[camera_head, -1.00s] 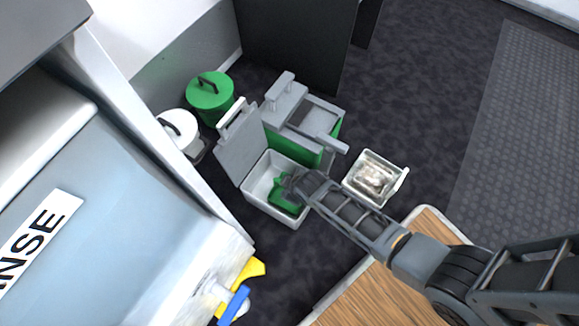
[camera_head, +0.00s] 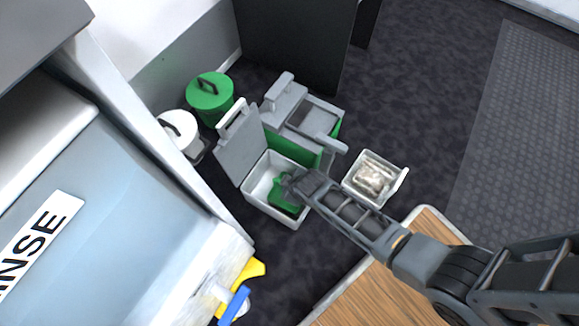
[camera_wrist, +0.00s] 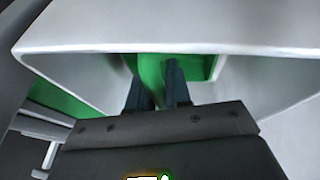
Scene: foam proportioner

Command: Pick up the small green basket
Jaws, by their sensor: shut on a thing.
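The small green basket (camera_head: 282,190) sits inside an open light grey bin (camera_head: 262,178) on the floor. It also shows in the wrist view (camera_wrist: 205,66), behind the bin's near rim. My gripper (camera_head: 290,186) reaches into the bin from the right. In the wrist view my gripper (camera_wrist: 157,82) has its two dark fingers at the basket, shut on it. The exact contact is partly hidden by the fingers and the gripper body. I cannot tell whether the basket is clear of the bin's bottom.
The bin's grey lid (camera_head: 240,145) stands raised on its left. A grey and green container (camera_head: 300,120) stands behind. A white tray (camera_head: 374,178) lies to the right. A wooden surface (camera_head: 375,290) is at the front. Open floor lies at the back right.

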